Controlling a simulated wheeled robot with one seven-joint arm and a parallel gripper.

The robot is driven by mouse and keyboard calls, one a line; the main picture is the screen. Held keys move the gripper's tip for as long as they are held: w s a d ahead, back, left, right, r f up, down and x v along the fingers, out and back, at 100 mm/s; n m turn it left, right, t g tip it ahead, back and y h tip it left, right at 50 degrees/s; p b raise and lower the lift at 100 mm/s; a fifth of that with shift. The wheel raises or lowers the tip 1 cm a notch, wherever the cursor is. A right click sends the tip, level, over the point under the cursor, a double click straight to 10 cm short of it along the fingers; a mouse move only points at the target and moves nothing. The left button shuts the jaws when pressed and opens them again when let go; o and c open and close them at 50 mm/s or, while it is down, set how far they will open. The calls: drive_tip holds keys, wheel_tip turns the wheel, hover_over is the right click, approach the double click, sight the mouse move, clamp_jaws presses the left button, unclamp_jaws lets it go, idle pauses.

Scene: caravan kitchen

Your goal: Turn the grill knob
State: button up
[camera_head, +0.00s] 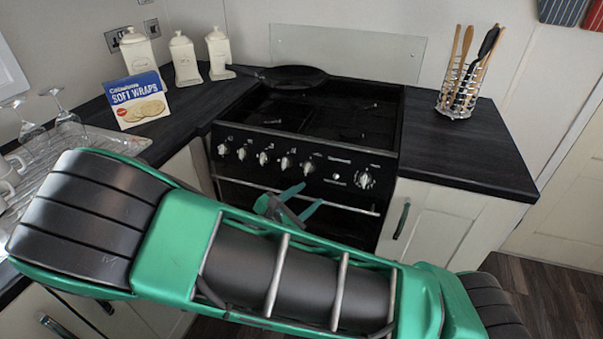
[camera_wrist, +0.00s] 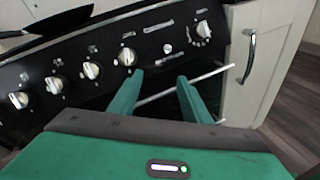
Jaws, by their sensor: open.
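The black cooker's front panel (camera_head: 330,172) carries a row of silver knobs, with one larger knob (camera_head: 364,180) with a marked dial at the right. The rightmost knob of the row (camera_head: 308,167) also shows in the wrist view (camera_wrist: 127,56); the larger dial knob shows there too (camera_wrist: 203,30). I cannot read the labels to tell which is the grill knob. My gripper (camera_head: 308,196) is open and empty in front of the panel, below the row's right end. In the wrist view its green fingers (camera_wrist: 159,80) sit apart, below and between those two knobs.
A handle bar (camera_head: 340,207) runs across the cooker below the panel. A black pan (camera_head: 292,77) sits on the hob. A utensil holder (camera_head: 460,95) stands on the right worktop. A soft wraps box (camera_head: 138,101) and several canisters stand left. A cupboard handle (camera_wrist: 248,55) is right of my gripper.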

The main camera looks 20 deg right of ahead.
sight(305, 169)
drive_tip(key=a+r+n+t, duration=0.2)
drive_tip(key=a+n+t, duration=0.2)
drive_tip(key=a, duration=0.1)
drive_tip(key=x, duration=1.1)
drive_tip(key=shift+w+a+f, duration=0.1)
drive_tip(key=shift+w, duration=0.1)
drive_tip(key=shift+c, duration=0.4)
drive_tip(key=c, duration=0.9)
drive_tip(key=shift+a, duration=0.25)
drive_tip(key=shift+c, duration=0.2)
drive_tip(key=shift+d, duration=0.15)
drive_tip(key=shift+m, duration=0.5)
